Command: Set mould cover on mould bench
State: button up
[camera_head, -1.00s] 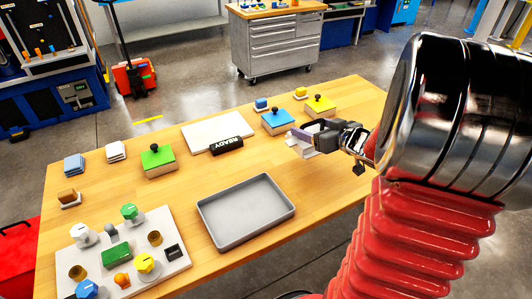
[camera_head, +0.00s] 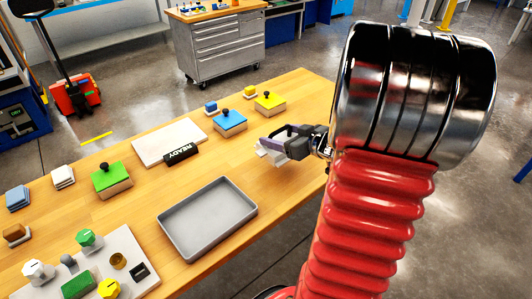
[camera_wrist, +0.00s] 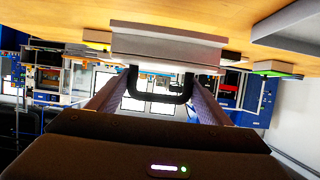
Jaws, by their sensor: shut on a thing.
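My gripper (camera_head: 273,146) is shut on the black handle (camera_wrist: 160,98) of a pale grey slab, which I take for the mould cover (camera_wrist: 168,46). In the head view a whitish part of the cover (camera_head: 268,155) shows at the fingertips, mostly hidden by the gripper. The wooden bench (camera_head: 135,215), which I take for the mould bench, lies below. The gripper is over or beside its right part, to the right of the blue block; I cannot tell whether the cover touches the bench.
A blue block (camera_head: 229,122) and a yellow block (camera_head: 269,101), both with knobs, stand behind the gripper. A grey tray (camera_head: 208,218), a white plate with a READY sign (camera_head: 182,153) and a green block (camera_head: 111,180) are left. Bare wood lies between tray and gripper.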

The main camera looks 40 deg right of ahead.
jog(key=shift+f, duration=1.8)
jog(key=shift+f, duration=0.15)
jog(key=shift+f, duration=1.95)
jog(key=o, duration=1.8)
jog(key=shift+f, duration=0.1)
jog(key=shift+c, duration=0.2)
jog(key=v, duration=1.2)
